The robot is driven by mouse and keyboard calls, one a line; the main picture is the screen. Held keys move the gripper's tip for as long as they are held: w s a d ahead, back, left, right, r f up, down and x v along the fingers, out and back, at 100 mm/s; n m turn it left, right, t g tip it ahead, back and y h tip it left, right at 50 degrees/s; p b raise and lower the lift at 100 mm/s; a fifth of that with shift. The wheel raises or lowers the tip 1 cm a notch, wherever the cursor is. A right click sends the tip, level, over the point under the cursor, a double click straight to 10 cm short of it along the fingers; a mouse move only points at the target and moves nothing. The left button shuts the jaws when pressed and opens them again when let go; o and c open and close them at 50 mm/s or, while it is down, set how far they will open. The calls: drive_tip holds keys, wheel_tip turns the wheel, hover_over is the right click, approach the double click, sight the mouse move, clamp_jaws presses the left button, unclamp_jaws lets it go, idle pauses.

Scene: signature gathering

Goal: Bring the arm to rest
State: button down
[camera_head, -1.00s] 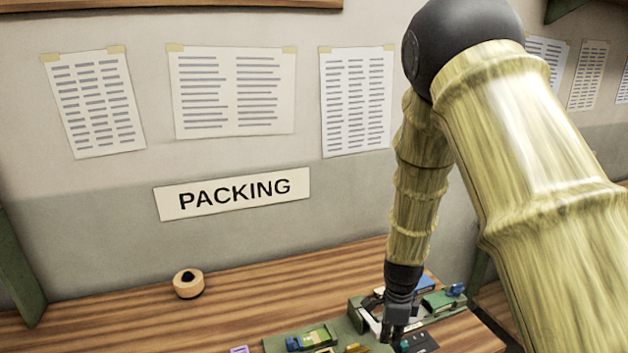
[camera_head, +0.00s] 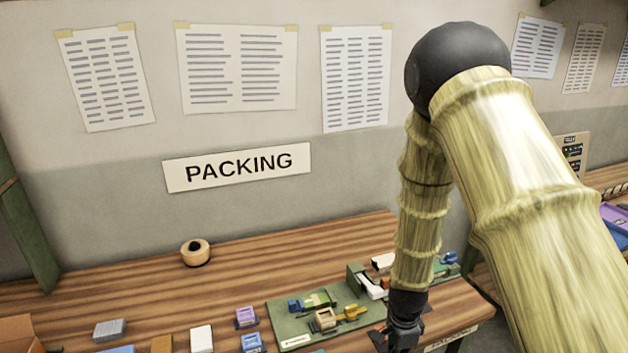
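My arm comes in from the right, bends at a dark elbow ball and hangs down over the wooden table. My gripper (camera_head: 400,335) is at its lower end, dark and small, near the front right of the table. It is just right of a green tray (camera_head: 290,325) holding several small items. I cannot make out whether its fingers are apart or together, or whether anything is between them.
The wooden table (camera_head: 130,290) carries a tape roll (camera_head: 195,252), a grey block (camera_head: 109,329), a white block (camera_head: 202,338) and a purple block (camera_head: 246,317). A wall with a PACKING sign (camera_head: 238,167) stands behind. The table's back left is mostly clear.

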drive_tip(key=s+d+f+n+b, duration=0.3)
drive_tip(key=s+f+n+b, duration=0.3)
drive_tip(key=s+f, duration=0.95)
drive_tip(key=s+a+f+n+b, duration=0.1)
drive_tip(key=s+f+n+b, duration=0.1)
drive_tip(key=s+f+n, duration=0.3)
drive_tip(key=s+f+n+b, duration=0.2)
drive_tip(key=s+f+n, duration=0.3)
drive_tip(key=s, duration=0.5)
drive_tip(key=shift+s+a+f+y, duration=0.3)
drive_tip(key=shift+s+a+f, duration=0.05)
drive_tip(key=shift+f, duration=0.2)
